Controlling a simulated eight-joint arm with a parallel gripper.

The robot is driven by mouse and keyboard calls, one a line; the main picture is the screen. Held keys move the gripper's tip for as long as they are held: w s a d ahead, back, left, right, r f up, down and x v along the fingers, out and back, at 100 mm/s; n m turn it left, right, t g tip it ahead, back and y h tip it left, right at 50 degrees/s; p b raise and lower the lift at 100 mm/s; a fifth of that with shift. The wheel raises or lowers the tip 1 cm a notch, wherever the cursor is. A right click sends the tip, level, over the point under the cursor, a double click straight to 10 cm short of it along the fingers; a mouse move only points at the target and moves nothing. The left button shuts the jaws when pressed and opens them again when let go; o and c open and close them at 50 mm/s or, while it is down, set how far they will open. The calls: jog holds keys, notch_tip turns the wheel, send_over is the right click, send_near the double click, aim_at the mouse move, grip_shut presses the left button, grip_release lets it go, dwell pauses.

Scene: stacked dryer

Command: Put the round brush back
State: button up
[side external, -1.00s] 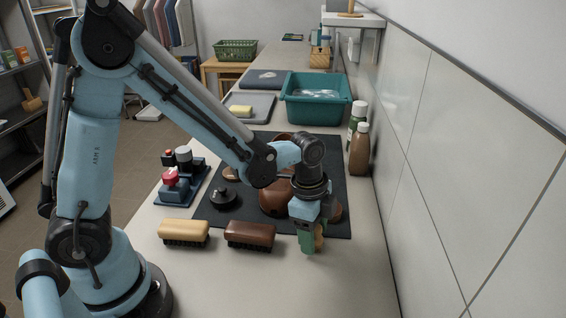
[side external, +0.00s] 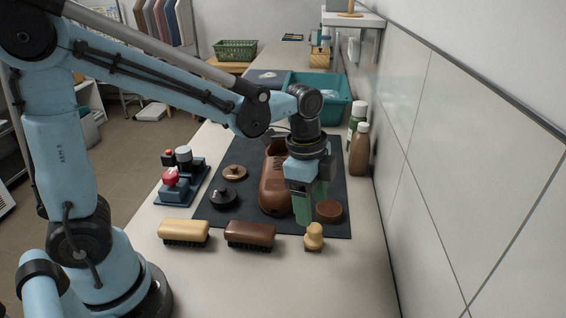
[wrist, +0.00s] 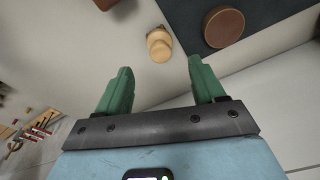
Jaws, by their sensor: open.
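The round brush (side external: 313,236) is a small light-wood knob with a rounded top. It stands upright on the pale counter, just off the front edge of the dark mat, to the right of a brown brush (side external: 250,233) and a tan brush (side external: 183,231). My gripper (side external: 303,215) is open, with green fingers pointing down, above and slightly behind the round brush. In the wrist view the round brush (wrist: 160,44) lies beyond the open fingertips (wrist: 160,72), apart from them, with nothing between the fingers.
A brown shoe (side external: 275,185) and several round tins, one brown (side external: 328,211), lie on the dark mat (side external: 230,160). A blue tray with jars (side external: 180,180) is at left. Bottles (side external: 359,150) stand by the right wall. A teal tub (side external: 335,112) is behind.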

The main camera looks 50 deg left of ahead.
jog(key=s+a+r+n+t+y, duration=0.1)
jog(key=s+a+r+n+t, duration=0.3)
jog(key=n, duration=0.9)
jog(key=s+a+t, duration=0.2)
jog(key=a, duration=0.1)
jog(key=shift+s+a+r, duration=0.15)
jog(key=shift+s+a, duration=0.15)
jog(key=shift+a, duration=0.1)
